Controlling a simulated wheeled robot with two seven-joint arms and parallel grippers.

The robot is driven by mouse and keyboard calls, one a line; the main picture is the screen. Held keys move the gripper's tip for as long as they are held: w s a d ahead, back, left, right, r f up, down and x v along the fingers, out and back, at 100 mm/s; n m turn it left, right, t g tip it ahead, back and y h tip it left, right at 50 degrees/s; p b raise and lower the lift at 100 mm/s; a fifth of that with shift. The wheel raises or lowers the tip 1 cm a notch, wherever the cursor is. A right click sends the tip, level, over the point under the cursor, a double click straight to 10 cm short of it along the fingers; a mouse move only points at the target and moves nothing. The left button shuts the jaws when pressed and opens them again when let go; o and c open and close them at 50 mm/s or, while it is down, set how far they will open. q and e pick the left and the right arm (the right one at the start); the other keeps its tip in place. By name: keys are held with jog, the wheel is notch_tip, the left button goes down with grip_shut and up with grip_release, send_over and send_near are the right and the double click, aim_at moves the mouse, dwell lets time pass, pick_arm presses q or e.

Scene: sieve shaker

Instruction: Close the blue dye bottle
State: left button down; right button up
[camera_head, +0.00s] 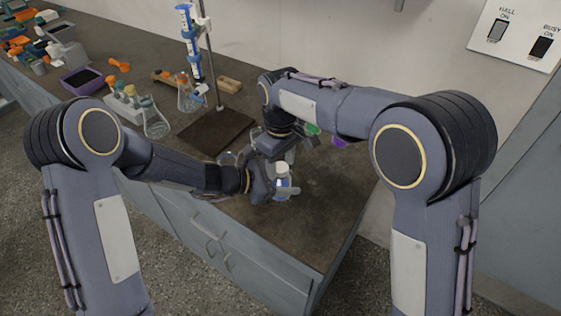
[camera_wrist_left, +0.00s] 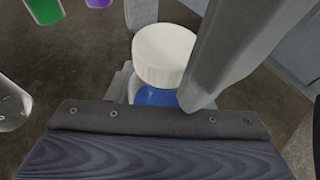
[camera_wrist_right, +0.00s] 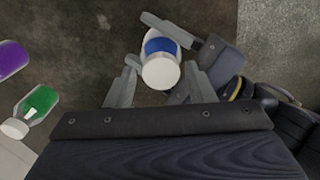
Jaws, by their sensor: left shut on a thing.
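The blue dye bottle (camera_head: 282,187) stands near the table's front edge with a white cap (camera_wrist_left: 164,54) on its top; how tightly it sits cannot be told. My left gripper (camera_head: 276,193) is shut on the bottle's sides below the cap; the bottle also shows in the right wrist view (camera_wrist_right: 158,45). My right gripper (camera_wrist_right: 160,86) is open and empty above the bottle. Its fingers are apart, with the white cap showing between and just beyond the tips. In the head view the right gripper (camera_head: 283,157) partly hides the area behind the bottle.
A green bottle (camera_wrist_right: 40,102) and a purple bottle (camera_wrist_right: 12,60) stand near the right arm. A dark stand base (camera_head: 215,130), flasks (camera_head: 155,125) and a purple tray (camera_head: 82,80) are farther left. The table's right front corner is clear.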

jog(key=shift+o, duration=0.3)
jog(key=shift+r, duration=2.25)
jog(key=shift+c, duration=0.4)
jog(key=n, duration=0.4)
jog(key=shift+s+a, duration=0.2)
jog(key=shift+r+n, duration=0.2)
jog(key=shift+n, duration=1)
jog(key=n, duration=0.2)
jog(key=r+n, duration=0.1)
jog(key=n, duration=0.1)
jog(key=shift+r+n, duration=0.15)
jog(key=shift+n, duration=0.15)
jog(key=n, duration=0.1)
jog(key=r+n, duration=0.1)
jog(key=n, duration=0.2)
jog(key=shift+w+d+r, duration=0.2)
jog(key=shift+r, duration=0.2)
jog(key=shift+f, duration=0.1)
